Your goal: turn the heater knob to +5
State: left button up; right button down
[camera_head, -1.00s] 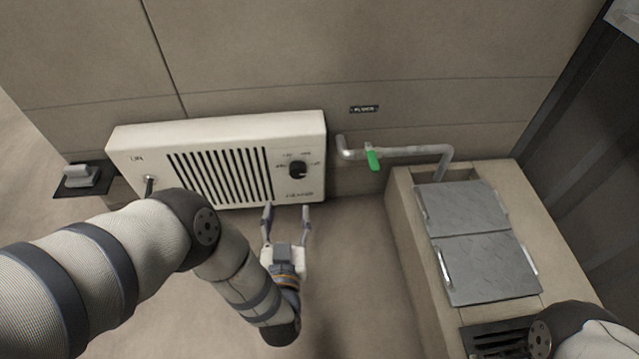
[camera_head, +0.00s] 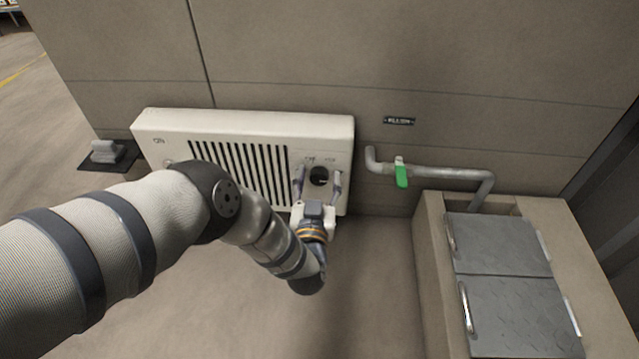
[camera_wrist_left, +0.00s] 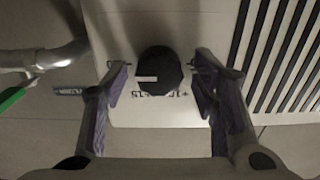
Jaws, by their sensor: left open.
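The heater (camera_head: 250,124) is a cream box with a dark slatted grille on the wall. Its black round knob (camera_head: 319,176) is on the right part of the front face. In the left wrist view the knob (camera_wrist_left: 159,68) has a pale pointer mark, with printed numbers beside it that appear upside down. My left gripper (camera_head: 318,178) is open, with one finger on each side of the knob. In the wrist view a gap shows between the knob and both fingers (camera_wrist_left: 160,85). My right gripper is not in view.
A grey pipe (camera_head: 445,172) with a green valve handle (camera_head: 401,175) runs to the right of the heater. A tan box with grey metal lids (camera_head: 500,243) stands at the right. A grey pedal-like piece (camera_head: 105,152) lies at the left. The floor below the heater is open.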

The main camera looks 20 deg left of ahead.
pick_arm(q)
jog(key=shift+w, duration=0.1)
jog(key=c, duration=1.2)
jog(key=shift+o, duration=0.2)
